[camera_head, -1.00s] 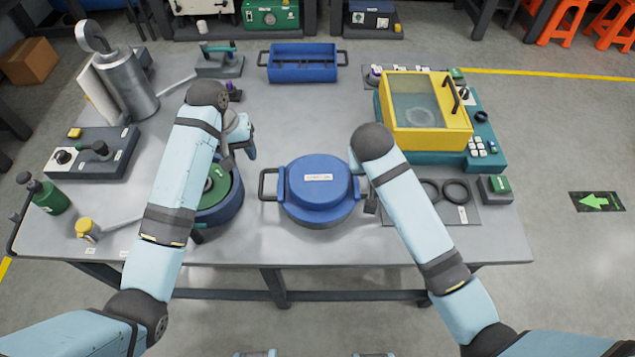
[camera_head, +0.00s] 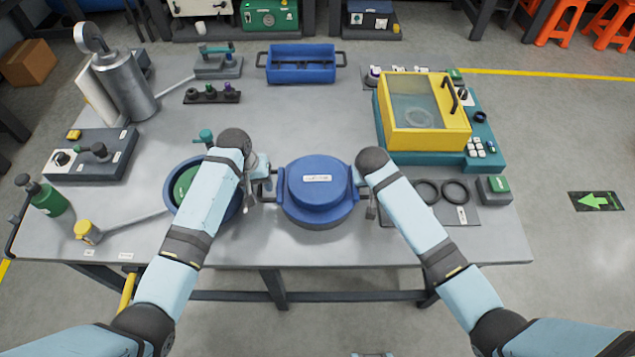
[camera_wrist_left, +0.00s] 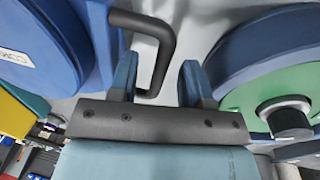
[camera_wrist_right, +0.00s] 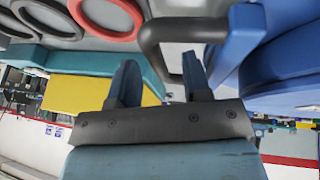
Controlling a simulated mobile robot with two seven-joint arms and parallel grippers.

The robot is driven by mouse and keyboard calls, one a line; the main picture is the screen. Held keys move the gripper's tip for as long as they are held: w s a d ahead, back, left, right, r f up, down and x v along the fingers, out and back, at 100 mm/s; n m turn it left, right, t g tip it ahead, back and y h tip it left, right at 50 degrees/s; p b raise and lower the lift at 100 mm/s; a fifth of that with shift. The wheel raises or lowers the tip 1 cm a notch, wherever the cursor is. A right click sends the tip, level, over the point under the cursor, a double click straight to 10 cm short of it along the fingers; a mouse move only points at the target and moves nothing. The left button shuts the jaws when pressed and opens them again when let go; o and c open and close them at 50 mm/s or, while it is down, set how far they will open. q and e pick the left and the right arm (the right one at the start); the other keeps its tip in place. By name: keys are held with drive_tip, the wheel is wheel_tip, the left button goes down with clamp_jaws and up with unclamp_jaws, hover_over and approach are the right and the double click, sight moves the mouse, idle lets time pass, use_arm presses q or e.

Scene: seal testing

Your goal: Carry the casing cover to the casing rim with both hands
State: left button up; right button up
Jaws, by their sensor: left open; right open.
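The casing cover (camera_head: 318,188) is a blue round lid with a white label and a dark bar handle on each side. It lies flat on the table in the head view. The casing (camera_head: 182,188), blue with a green inside, stands to its left, partly hidden by my left arm. My left gripper (camera_wrist_left: 158,82) is open at the cover's left handle (camera_wrist_left: 163,45), whose bar shows between the fingers. My right gripper (camera_wrist_right: 160,82) is open at the right handle (camera_wrist_right: 160,35), whose bar also shows between the fingers. Neither gripper is closed on a handle.
A yellow-framed box (camera_head: 425,112) on a teal base stands at the back right. A mat with dark rings (camera_head: 455,192) lies right of the cover. A blue tray (camera_head: 300,64) stands at the back. The table (camera_head: 300,120) between tray and cover is clear.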

use_arm(q)
drive_tip(key=shift+d+f, duration=0.1)
drive_tip(key=shift+f, duration=0.25)
use_arm(e)
drive_tip(key=shift+w+d+f, duration=0.1)
drive_tip(key=shift+w+f, duration=0.05)
drive_tip(key=shift+f, duration=0.2)
use_arm(q)
clamp_jaws()
use_arm(e)
clamp_jaws()
use_arm(q)
drive_tip(key=shift+w+r, duration=0.1)
use_arm(e)
drive_tip(key=shift+r, duration=0.1)
idle(0.5)
